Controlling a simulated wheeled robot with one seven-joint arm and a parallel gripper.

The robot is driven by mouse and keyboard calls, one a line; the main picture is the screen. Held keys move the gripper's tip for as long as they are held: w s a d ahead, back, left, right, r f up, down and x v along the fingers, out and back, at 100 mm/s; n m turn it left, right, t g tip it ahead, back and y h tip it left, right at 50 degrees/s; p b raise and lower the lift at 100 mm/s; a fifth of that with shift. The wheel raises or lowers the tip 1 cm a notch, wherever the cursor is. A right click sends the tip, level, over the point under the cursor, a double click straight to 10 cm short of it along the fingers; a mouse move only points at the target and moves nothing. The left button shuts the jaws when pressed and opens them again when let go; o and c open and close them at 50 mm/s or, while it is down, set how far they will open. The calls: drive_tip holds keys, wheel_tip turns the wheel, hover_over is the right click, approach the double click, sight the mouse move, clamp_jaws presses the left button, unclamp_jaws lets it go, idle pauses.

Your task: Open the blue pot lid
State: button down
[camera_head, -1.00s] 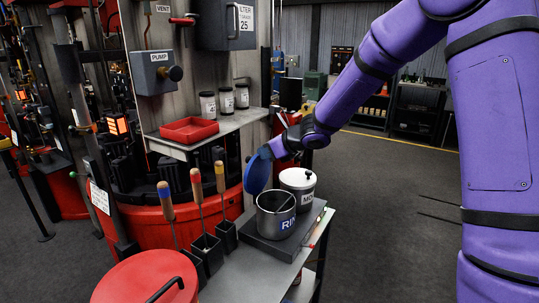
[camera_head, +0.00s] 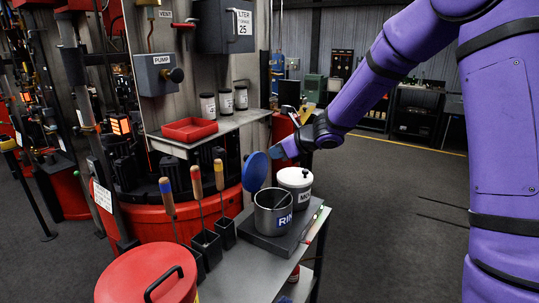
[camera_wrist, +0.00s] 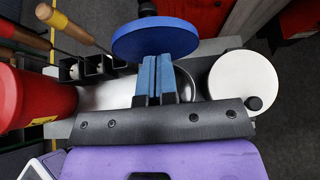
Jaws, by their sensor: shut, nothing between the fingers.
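The blue lid (camera_head: 255,172) stands steeply tilted up at the left side of a steel pot (camera_head: 273,222) marked "RIN". The pot's mouth is uncovered and a thin handle sticks out of it. My gripper (camera_head: 279,151) is shut and empty, with its tips close by the lid's upper right edge. In the wrist view the blue lid (camera_wrist: 155,37) lies just beyond the shut blue-grey fingers (camera_wrist: 155,62). I cannot tell whether they touch it. The fingers and wrist hide part of the pot (camera_wrist: 186,84).
A white-lidded pot (camera_head: 296,180) stands right behind the steel pot on the dark plate. Wooden-handled tools (camera_head: 219,175) stand in holders to the left. A red lidded drum (camera_head: 135,275) is in front. A shelf with a red tray (camera_head: 190,129) is behind. Open floor is at right.

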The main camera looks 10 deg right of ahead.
drive_tip(key=s+d+r, duration=0.4)
drive_tip(key=r, duration=0.2)
drive_tip(key=s+a+r+n+g+h, duration=0.1)
drive_tip(key=s+r+n+g, duration=0.15)
drive_tip(key=s+n, duration=0.55)
drive_tip(key=s+a+r+n+g+h, duration=0.1)
drive_tip(key=s+r+n, duration=0.4)
drive_tip(key=s, duration=0.5)
drive_tip(key=s+d+n+h, duration=0.3)
drive_tip(key=s+d+n, duration=0.1)
drive_tip(key=s+n, duration=0.3)
drive_tip(key=s+d+n+h, duration=0.3)
drive_tip(key=s+d+n, duration=0.2)
drive_tip(key=s, duration=0.6)
drive_tip(key=shift+s+f+n, duration=0.35)
drive_tip(key=shift+s+n, duration=0.05)
drive_tip(key=shift+n, duration=0.6)
